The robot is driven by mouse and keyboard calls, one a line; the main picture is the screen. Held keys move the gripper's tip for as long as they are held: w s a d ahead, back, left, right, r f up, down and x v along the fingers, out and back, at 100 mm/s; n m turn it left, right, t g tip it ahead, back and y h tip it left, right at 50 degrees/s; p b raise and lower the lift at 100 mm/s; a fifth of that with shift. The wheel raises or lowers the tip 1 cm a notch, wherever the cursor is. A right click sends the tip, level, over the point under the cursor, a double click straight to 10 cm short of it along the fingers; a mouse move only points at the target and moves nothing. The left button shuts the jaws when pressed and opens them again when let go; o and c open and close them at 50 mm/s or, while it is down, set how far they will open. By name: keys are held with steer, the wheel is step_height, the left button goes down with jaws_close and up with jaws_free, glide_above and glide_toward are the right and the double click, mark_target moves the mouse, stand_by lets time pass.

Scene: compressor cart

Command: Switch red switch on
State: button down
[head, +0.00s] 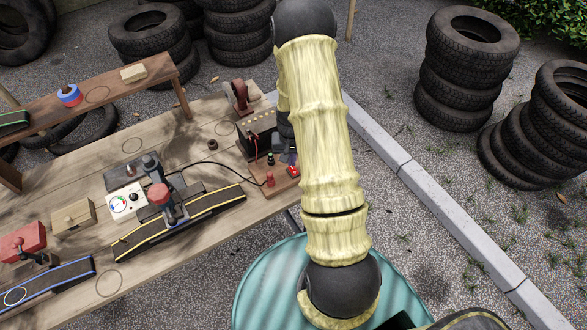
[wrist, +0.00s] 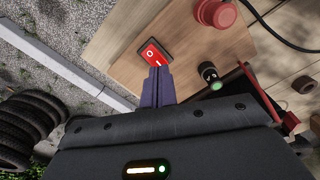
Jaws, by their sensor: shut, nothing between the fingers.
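The red rocker switch (wrist: 152,52) sits in a black frame on a small wooden panel (wrist: 195,50) in the wrist view. Its white "O" mark is at the upper end and its line mark at the lower end. In the head view the switch (head: 293,170) shows small beside my arm. My gripper (wrist: 158,69) is shut and empty, its purple-grey fingers pointing at the lower end of the switch, by the line mark. I cannot tell whether the tips touch it. In the head view my gripper is mostly hidden by my arm.
A red mushroom button (wrist: 217,12) and a black round control with a green tip (wrist: 212,75) share the panel. A black box (head: 258,135) with a red wire stands behind it in the head view. The workbench (head: 215,165) edge and a kerb (head: 410,170) lie near.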

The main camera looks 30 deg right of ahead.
steer(key=shift+f+b, duration=0.65)
steer(key=shift+f, duration=0.3)
stand_by(0.9)
steer(key=shift+r+p, duration=2.65)
steer(key=shift+r, duration=0.95)
steer(key=s+a+r+n+t, duration=0.1)
steer(key=s+a+r+n, duration=0.1)
steer(key=s+a+r, duration=0.2)
steer(key=s+a+r+n, duration=0.1)
steer(key=s+a+r, duration=0.3)
steer(key=r, duration=0.5)
steer(key=s+a+r+n+t, duration=0.1)
steer(key=s+a+r+n, duration=0.1)
steer(key=s+a+r, duration=0.2)
step_height(320, 180, up, 3)
steer(key=shift+s+a+r+n+t, duration=0.2)
steer(key=shift+s+a+n+t, duration=0.1)
steer(key=shift+a, duration=0.5)
steer(key=shift+w, duration=0.2)
